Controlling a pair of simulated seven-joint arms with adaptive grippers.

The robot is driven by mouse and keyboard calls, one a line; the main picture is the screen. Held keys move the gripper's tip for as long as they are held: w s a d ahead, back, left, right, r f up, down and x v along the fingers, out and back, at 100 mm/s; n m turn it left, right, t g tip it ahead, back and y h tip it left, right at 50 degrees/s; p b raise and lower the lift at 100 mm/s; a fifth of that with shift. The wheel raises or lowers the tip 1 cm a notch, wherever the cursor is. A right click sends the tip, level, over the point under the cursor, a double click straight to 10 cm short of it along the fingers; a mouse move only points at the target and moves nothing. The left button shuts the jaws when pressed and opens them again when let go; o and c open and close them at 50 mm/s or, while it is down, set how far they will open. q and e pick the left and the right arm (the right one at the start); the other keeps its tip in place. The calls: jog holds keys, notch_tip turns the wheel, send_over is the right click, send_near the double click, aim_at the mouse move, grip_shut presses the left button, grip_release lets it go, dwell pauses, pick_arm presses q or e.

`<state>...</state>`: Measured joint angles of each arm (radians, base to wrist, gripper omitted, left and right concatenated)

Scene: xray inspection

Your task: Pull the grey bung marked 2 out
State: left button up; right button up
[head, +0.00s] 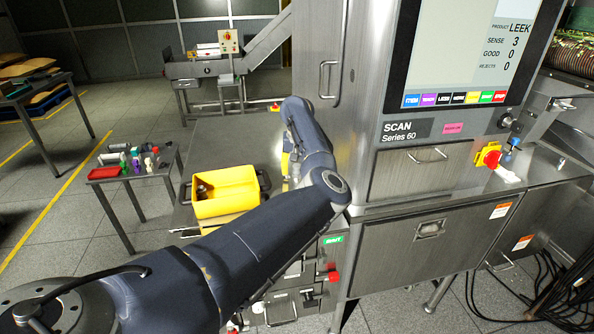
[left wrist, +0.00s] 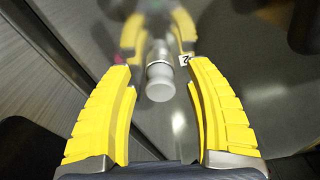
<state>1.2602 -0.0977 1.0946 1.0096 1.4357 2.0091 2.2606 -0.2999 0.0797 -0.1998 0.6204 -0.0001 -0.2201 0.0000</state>
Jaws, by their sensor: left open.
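The grey bung (left wrist: 159,82) is a pale, rounded knob in the left wrist view. It sticks out of a shiny metal surface that mirrors my fingers. A small white tag with a black 2 (left wrist: 185,60) is beside it, close to the right-hand fingertip. My left gripper (left wrist: 160,70) is open, its yellow fingers on either side of the bung with gaps visible. In the head view my left gripper (head: 287,162) is mostly hidden behind my arm, beside the steel scanner cabinet, and the bung is hidden there. My right gripper is not in view.
The tall scanner cabinet (head: 405,185) stands just right of my left arm. A yellow crate (head: 226,207) with a dark item inside sits left of the arm. A small side table (head: 130,170) holds several coloured objects. A conveyor (head: 205,68) stands at the back.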

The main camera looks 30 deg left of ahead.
pick_arm(q)
jog(key=shift+f, duration=0.25)
grip_shut()
dwell(0.4)
jog(key=shift+r, duration=0.45)
dwell(1.6)
